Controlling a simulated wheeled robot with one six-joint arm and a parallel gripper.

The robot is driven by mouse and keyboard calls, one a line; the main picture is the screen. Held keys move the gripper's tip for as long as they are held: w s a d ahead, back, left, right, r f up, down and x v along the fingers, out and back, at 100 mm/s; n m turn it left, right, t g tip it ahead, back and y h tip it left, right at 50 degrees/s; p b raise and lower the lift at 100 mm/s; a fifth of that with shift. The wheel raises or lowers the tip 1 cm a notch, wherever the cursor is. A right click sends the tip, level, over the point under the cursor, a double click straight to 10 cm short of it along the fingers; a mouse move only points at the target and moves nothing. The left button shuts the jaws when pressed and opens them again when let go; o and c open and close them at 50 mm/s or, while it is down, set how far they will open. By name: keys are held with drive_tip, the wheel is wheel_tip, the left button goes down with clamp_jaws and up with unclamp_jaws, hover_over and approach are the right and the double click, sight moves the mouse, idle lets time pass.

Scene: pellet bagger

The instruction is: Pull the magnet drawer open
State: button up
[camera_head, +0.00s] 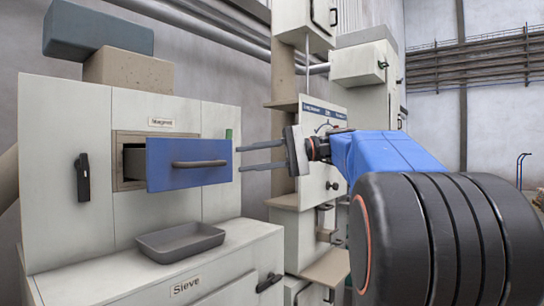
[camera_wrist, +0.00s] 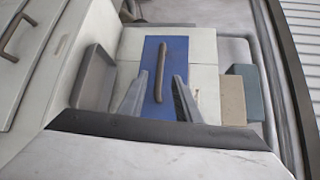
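The magnet drawer has a blue front (camera_head: 190,176) with a brown bar handle (camera_head: 200,163). It stands partly out of its opening in the pale cabinet, and its dark side shows at the left. My gripper (camera_head: 239,159) is to the right of the drawer front, its two thin fingers spread and pointing toward it. In the wrist view the blue front (camera_wrist: 152,56) is ahead, and the handle (camera_wrist: 158,82) appears between the open fingers (camera_wrist: 160,76). The fingers do not touch the handle there. How far they are from it is hard to tell.
A grey tray (camera_head: 181,242) sits on the ledge below the drawer, above the part labelled Sieve. A black latch handle (camera_head: 83,177) is left of the drawer. Boxes (camera_head: 129,70) lie on top of the cabinet. A control panel (camera_head: 322,121) stands behind my gripper.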

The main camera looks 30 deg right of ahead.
drive_tip(key=shift+v, duration=2.9)
drive_tip(key=s+a+f+g+h, duration=0.1)
drive_tip(key=s+a+f+h, duration=0.2)
drive_tip(key=a+f, duration=0.6)
drive_tip(key=s+a+f+g+h, duration=0.2)
drive_tip(key=s+a+f+h, duration=0.3)
drive_tip(key=f, duration=0.9)
drive_tip(key=s+f+n+h, duration=0.3)
drive_tip(key=s+f, duration=0.3)
drive_tip(key=f, duration=0.6)
drive_tip(key=s+d+f+n+h, duration=0.1)
drive_tip(key=s+f+n+h, duration=0.2)
drive_tip(key=f, duration=0.9)
drive_tip(key=s, duration=0.3)
drive_tip(key=shift+d+n+t+h, duration=0.2)
drive_tip(key=shift+n+t+h, duration=0.1)
drive_tip(key=shift+n+h, duration=0.1)
